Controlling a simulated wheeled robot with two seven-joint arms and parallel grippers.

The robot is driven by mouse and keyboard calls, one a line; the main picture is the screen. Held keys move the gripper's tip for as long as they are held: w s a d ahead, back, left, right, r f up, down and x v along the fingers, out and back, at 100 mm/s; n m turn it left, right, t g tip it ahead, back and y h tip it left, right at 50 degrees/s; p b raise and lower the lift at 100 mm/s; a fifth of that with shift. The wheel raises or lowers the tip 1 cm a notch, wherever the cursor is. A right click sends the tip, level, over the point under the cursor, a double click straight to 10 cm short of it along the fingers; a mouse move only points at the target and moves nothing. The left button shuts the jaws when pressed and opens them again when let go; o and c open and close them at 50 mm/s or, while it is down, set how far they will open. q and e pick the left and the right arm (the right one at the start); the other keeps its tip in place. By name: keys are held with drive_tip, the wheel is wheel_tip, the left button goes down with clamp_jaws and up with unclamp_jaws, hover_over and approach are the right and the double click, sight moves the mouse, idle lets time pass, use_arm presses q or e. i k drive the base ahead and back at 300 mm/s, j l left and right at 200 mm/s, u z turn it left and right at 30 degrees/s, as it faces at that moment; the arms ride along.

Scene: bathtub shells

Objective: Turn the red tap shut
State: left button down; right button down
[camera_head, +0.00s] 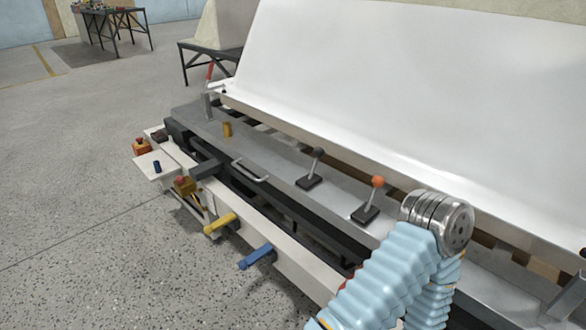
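A small patch of red (349,284) shows at the left edge of my sleeved arm, in line with the yellow and blue taps. It may be the red tap, but my arm hides most of it and I cannot tell its handle's position. A yellow tap (220,223) and a blue tap (257,257) stick out from the white front rail. My arm, in a light blue sleeve with a round metal joint, rises from the bottom right. Neither gripper shows in this view.
A large white tub shell (420,90) stands behind a grey bench (285,170). The bench carries a black-knobbed lever (313,168), an orange-knobbed lever (370,200) and a yellow cylinder (227,129). A red-handled lever (210,75) stands at the far end.

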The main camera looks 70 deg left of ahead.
sight(181, 179)
drive_tip(key=u, duration=3.1)
drive_tip(key=i+j+z, duration=0.15)
drive_tip(key=z, duration=1)
drive_tip(key=i+j+z, duration=0.1)
drive_tip(key=j+z, duration=0.4)
drive_tip(key=j, duration=0.45)
drive_tip(key=j+z, duration=0.5)
drive_tip(key=j, duration=0.4)
